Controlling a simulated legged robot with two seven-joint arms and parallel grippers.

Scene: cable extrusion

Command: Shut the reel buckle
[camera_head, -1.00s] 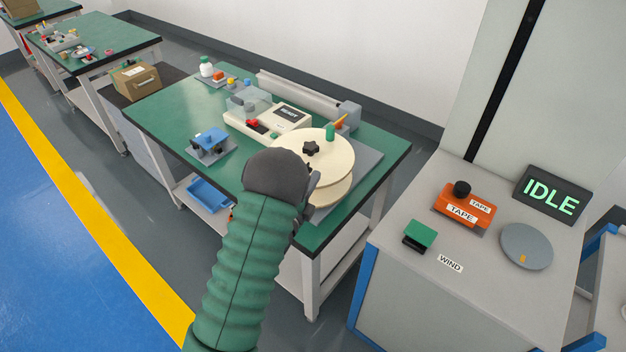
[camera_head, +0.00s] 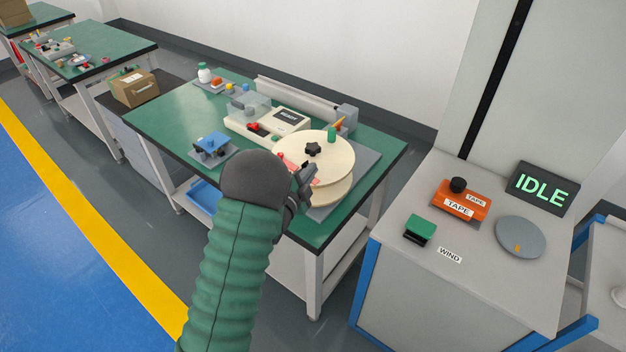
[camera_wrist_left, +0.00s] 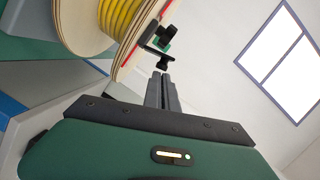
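The reel (camera_head: 325,148) has pale round flanges and lies flat on the green bench, with a black star knob on top. In the left wrist view the reel (camera_wrist_left: 72,35) shows yellow cable between its flanges and a red stripe on its edge. The buckle (camera_wrist_left: 157,43), a black and green clamp-like part, stands out from the flange edge there. My left gripper (camera_head: 305,180) is at the reel's near side. In the wrist view its fingers (camera_wrist_left: 162,76) are together and empty, their tips just short of the buckle's lower black knob. Whether they touch is unclear. My right gripper is out of view.
A beige device (camera_head: 270,122) with a clear cover and a blue fixture (camera_head: 210,147) share the bench. The grey cabinet at right carries an orange tape unit (camera_head: 462,200), a green WIND button (camera_head: 420,229), a grey disc (camera_head: 521,238) and an IDLE screen (camera_head: 541,188).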

